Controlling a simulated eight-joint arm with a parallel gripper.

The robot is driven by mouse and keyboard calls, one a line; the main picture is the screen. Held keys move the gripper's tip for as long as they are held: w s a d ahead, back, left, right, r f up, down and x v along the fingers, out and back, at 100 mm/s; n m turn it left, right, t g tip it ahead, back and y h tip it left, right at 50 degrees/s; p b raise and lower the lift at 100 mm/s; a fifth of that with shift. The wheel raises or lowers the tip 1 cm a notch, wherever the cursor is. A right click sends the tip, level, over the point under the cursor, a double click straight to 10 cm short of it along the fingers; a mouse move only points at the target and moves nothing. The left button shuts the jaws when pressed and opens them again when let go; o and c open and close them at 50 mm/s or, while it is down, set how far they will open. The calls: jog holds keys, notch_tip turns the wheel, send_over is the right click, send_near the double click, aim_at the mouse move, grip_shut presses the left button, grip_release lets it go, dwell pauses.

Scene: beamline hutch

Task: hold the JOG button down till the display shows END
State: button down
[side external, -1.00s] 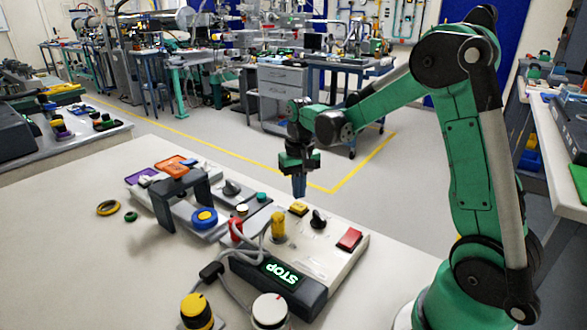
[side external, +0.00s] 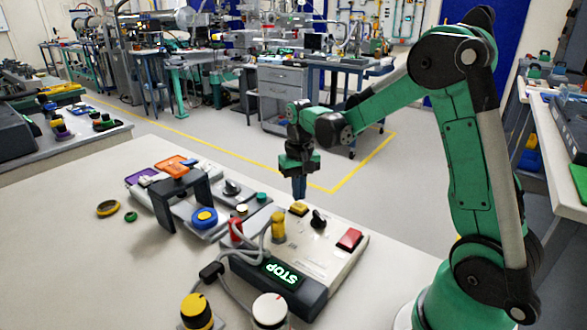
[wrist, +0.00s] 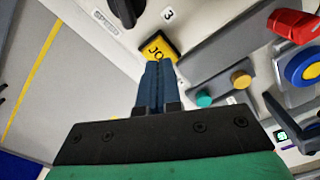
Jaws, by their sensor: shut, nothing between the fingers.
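The yellow JOG button (side external: 299,208) is near the far edge of a pale control box (side external: 322,243). In the wrist view the button (wrist: 157,46) shows the letters "JO"; the rest of its label is hidden by my fingers. The display (side external: 284,272) on the box's dark front part reads STOP in glowing green. My gripper (side external: 299,197) is shut and empty, pointing down just above or at the button. In the wrist view its blue fingertips (wrist: 159,66) overlap the button's near edge. I cannot tell whether they touch it.
A black knob (side external: 318,219) and a red button (side external: 349,239) share the box.

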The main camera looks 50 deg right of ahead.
jog(key=shift+f, duration=1.05)
dwell(0.4)
jog(key=shift+r, duration=0.1)
dwell(1.9)
jog(key=shift+r, duration=3.45)
jog(key=shift+s+a+r, duration=0.1)
jog(key=shift+a+r, duration=0.05)
jog(key=shift+a, duration=0.1)
jog(key=s+a+r+n+t, duration=0.2)
jog(key=s+a+n+t, duration=0.4)
jog(key=a, duration=0.6)
jog(key=shift+s+r+t, duration=0.15)
jog(key=shift+s+t, duration=0.45)
jog(key=shift+s, duration=0.05)
